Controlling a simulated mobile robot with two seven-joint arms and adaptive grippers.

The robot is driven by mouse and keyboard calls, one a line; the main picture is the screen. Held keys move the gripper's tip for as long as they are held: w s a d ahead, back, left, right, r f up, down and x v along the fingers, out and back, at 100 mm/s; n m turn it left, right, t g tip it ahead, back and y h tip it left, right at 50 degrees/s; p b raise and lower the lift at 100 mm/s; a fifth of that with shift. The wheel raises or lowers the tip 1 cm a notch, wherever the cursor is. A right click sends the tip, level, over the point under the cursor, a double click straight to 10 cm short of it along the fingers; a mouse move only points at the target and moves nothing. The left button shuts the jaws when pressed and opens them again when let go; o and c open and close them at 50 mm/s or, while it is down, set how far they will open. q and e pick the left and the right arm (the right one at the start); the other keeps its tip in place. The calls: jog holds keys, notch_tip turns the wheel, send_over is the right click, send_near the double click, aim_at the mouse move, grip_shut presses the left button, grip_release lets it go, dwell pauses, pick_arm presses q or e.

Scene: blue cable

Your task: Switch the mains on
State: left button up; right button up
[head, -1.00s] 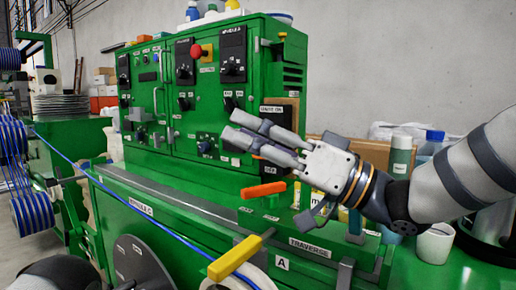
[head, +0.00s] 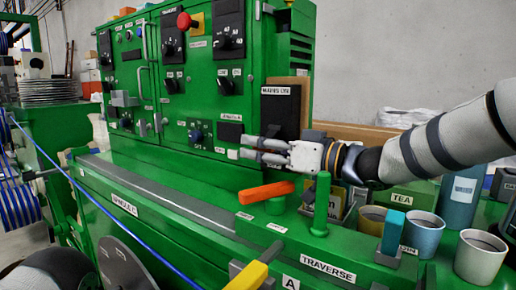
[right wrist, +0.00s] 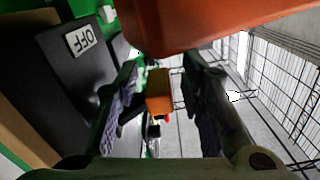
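The mains switch is a black box (head: 280,115) labelled "MAINS ON" at its top, on the right side of the green cabinet. Its upside-down "OFF" label (right wrist: 83,39) shows in the right wrist view. My right gripper (head: 238,147) is open in front of the box's lower part, above the handle. Its fingers (right wrist: 162,105) are apart, with nothing clearly held. My left gripper is out of view.
A green post (head: 321,205) stands close below my right wrist. Cups (head: 425,236) and a tea box (head: 408,194) stand at the right. A yellow handle (head: 248,275) is at the front. A blue cable (head: 110,215) runs along the left.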

jog(key=shift+w+a+r, duration=0.1)
jog(key=shift+w+a, duration=0.15)
jog(key=shift+c, duration=0.2)
